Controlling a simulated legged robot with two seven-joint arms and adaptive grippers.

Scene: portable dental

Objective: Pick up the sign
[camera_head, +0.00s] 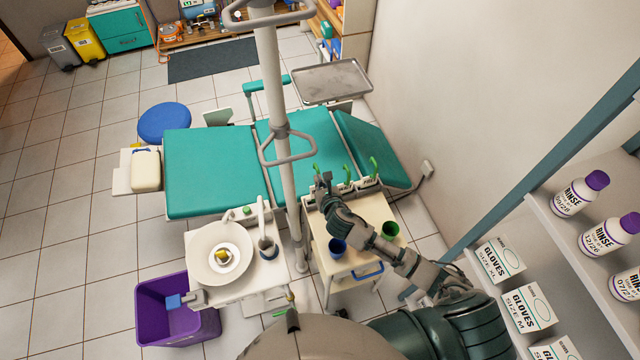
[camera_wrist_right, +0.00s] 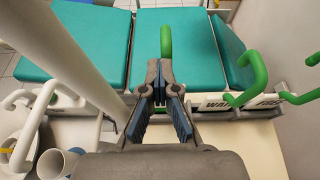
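Several signs with green hooked handles stand in a row on the back of the white cart (camera_head: 365,215). In the right wrist view, the middle sign (camera_wrist_right: 213,103) shows part of a word starting "WA", and another sign (camera_wrist_right: 300,94) is at its right. My right gripper (camera_head: 323,178) is at the left end of the row. Its fingertips (camera_wrist_right: 161,68) are close together at the green handle (camera_wrist_right: 166,40) of the left sign and appear shut on it; the gripper hides this sign's plate. My left gripper is not in view.
A teal dental chair (camera_head: 210,170) lies just behind the signs. A white pole (camera_head: 275,100) stands left of my right gripper. Blue (camera_head: 338,246) and green (camera_head: 390,231) cups are on the cart near my right arm. A shelf with glove boxes (camera_head: 500,258) is at right.

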